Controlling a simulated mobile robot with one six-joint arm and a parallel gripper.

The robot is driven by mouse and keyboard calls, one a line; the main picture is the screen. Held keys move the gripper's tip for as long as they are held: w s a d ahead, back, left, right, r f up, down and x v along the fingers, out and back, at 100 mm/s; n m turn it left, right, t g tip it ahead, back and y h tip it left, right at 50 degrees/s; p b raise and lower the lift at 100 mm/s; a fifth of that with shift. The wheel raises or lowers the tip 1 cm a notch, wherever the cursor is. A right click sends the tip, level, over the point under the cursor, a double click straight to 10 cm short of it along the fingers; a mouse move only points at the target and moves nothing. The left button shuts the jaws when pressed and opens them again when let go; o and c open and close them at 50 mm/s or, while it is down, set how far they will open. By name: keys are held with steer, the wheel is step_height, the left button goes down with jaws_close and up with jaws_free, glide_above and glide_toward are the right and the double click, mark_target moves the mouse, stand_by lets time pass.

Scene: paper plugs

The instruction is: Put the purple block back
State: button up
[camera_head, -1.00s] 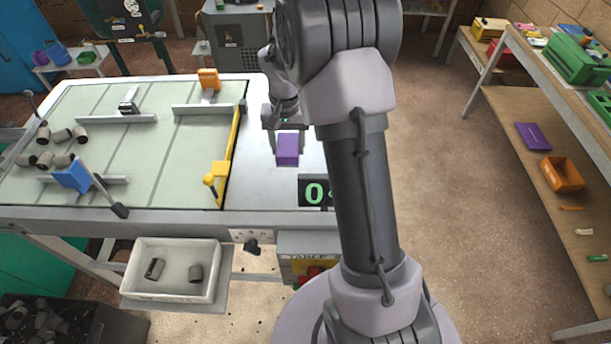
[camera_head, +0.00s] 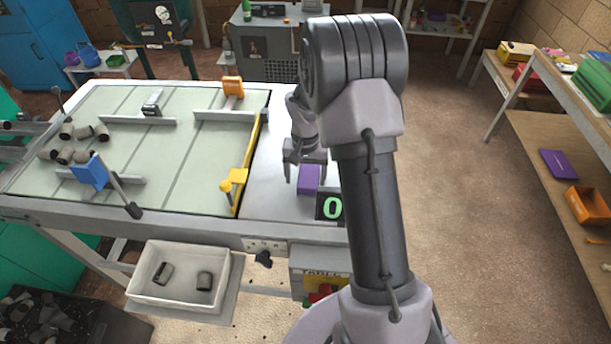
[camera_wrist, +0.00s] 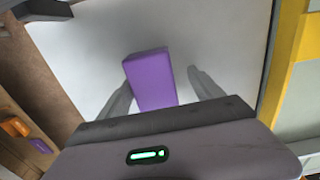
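The purple block (camera_head: 309,180) is at the grey metal strip of the table, just behind the black display with a green digit (camera_head: 331,206). My gripper (camera_head: 304,168) is open, with its fingers spread to either side of the block. In the wrist view, the purple block (camera_wrist: 150,80) lies between the two fingers of my gripper (camera_wrist: 162,92). A clear gap shows on the right side and a narrow one on the left. The block's contact with the table is hard to see.
A yellow clamp bar (camera_head: 238,178) edges the green table top (camera_head: 195,165). Several grey plugs (camera_head: 80,132) lie at its left. A white bin (camera_head: 155,298) hangs in front. A wooden shelf (camera_head: 545,205) at right holds a flat purple piece (camera_head: 558,163) and an orange bin (camera_head: 587,205).

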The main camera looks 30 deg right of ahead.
steer(key=shift+r, duration=0.1)
step_height(320, 180, up, 12)
steer(key=p, duration=0.3)
step_height(320, 180, up, 6)
steer(key=t, duration=0.1)
glide_above(305, 175)
steer(key=s+a, duration=0.2)
steer(key=a, duration=0.1)
steer(key=s+a+r+n+t, duration=0.1)
steer(key=s+a+r+t, duration=0.1)
steer(key=s+a+r, duration=0.75)
steer(key=s+a+r+t+y, duration=0.1)
steer(key=s+a, duration=0.1)
steer(key=s, duration=0.4)
steer(key=s+a+n+t+y, duration=0.1)
steer(key=s+a, duration=0.2)
steer(key=s, duration=0.2)
steer(key=shift+s+a+r+t, duration=0.25)
steer(key=shift+s+r+t, duration=0.1)
steer(key=shift+s+t, duration=0.05)
